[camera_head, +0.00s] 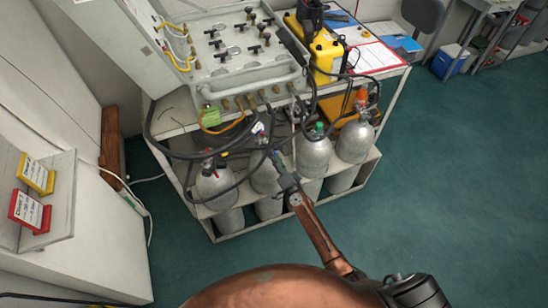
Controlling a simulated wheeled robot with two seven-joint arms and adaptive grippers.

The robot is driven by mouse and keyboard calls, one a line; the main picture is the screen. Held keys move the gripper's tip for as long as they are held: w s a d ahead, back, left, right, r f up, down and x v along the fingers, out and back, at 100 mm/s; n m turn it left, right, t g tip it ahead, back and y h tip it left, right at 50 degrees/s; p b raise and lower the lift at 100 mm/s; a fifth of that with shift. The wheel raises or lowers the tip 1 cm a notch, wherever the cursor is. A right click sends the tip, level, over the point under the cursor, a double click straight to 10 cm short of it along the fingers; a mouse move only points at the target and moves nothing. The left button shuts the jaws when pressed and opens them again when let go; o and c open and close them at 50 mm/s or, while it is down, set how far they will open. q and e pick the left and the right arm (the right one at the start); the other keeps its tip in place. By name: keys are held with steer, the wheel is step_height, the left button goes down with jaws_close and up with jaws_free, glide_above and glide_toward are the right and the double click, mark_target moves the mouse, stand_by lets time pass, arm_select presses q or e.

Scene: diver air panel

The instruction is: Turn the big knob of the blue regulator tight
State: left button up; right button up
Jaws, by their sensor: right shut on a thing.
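The blue regulator (258,129) sits on top of the second silver cylinder from the left on the cart's shelf. It is small here, with blue, white and a little red showing. My right gripper (273,156) reaches up from below, close against the regulator's front right side. It is shut on the regulator's big knob, which is mostly hidden by the fingers. I cannot tell how far the knob is turned. My left gripper is not in view.
Black hoses (190,155) loop close by. The valve panel (240,55) overhangs behind. Green floor (440,200) is clear to the right.

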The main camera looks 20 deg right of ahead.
steer(key=m+p, duration=0.2)
steer(key=m, duration=1)
steer(key=m+p, duration=0.2)
steer(key=m, duration=0.9)
steer(key=f+m+p, duration=0.1)
steer(key=m+p, duration=0.1)
steer(key=m, duration=1)
steer(key=shift+s+a+m, duration=0.2)
steer(key=shift+a+m, duration=0.05)
steer(key=shift+m, duration=0.05)
arm_select(q)
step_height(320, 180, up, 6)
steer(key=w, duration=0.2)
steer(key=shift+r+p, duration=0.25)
steer(key=shift+p, duration=0.1)
arm_select(e)
steer(key=shift+s+m, duration=0.1)
steer(key=shift+m, duration=1.1)
steer(key=shift+c, duration=0.2)
steer(key=shift+d+r, duration=0.2)
steer(key=shift+r, duration=0.05)
steer(key=o, duration=1.1)
steer(key=shift+w, duration=0.2)
steer(key=shift+o, duration=0.3)
steer(key=shift+a, duration=0.25)
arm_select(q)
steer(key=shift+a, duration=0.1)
